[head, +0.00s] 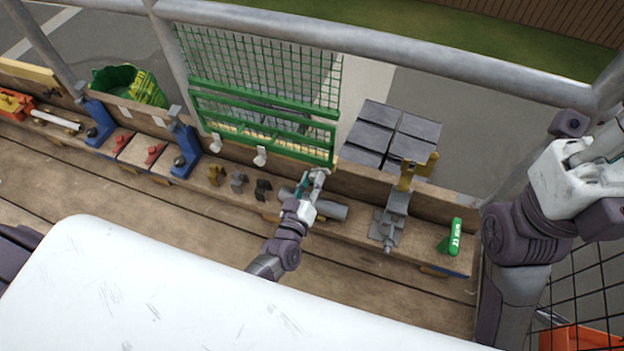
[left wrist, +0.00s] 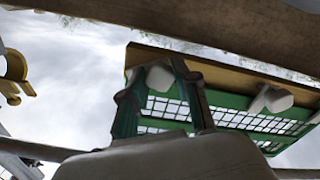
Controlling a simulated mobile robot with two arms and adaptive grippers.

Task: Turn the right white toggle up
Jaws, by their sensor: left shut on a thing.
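The green mesh panel (head: 265,125) has white toggles along its lower edge: a left one (head: 215,143), a middle one (head: 260,156) and the right white toggle, at the panel's right end. My left gripper (head: 313,180) is at that end, shut on the right toggle, which it mostly covers in the head view. In the left wrist view, the right toggle (left wrist: 160,77) shows between the teal fingers of the left gripper (left wrist: 155,85), and another toggle (left wrist: 270,98) hangs clear. The right toggle's exact tilt is hard to tell. My right gripper's fingers are not visible.
A grey cylinder (head: 333,211) lies below the left gripper. Small brackets (head: 239,182), blue clamps (head: 184,152) and a grey tool (head: 390,227) with a yellow top line the wooden ledge. Dark tiles (head: 375,136) stand behind; a green tool (head: 455,238) lies right.

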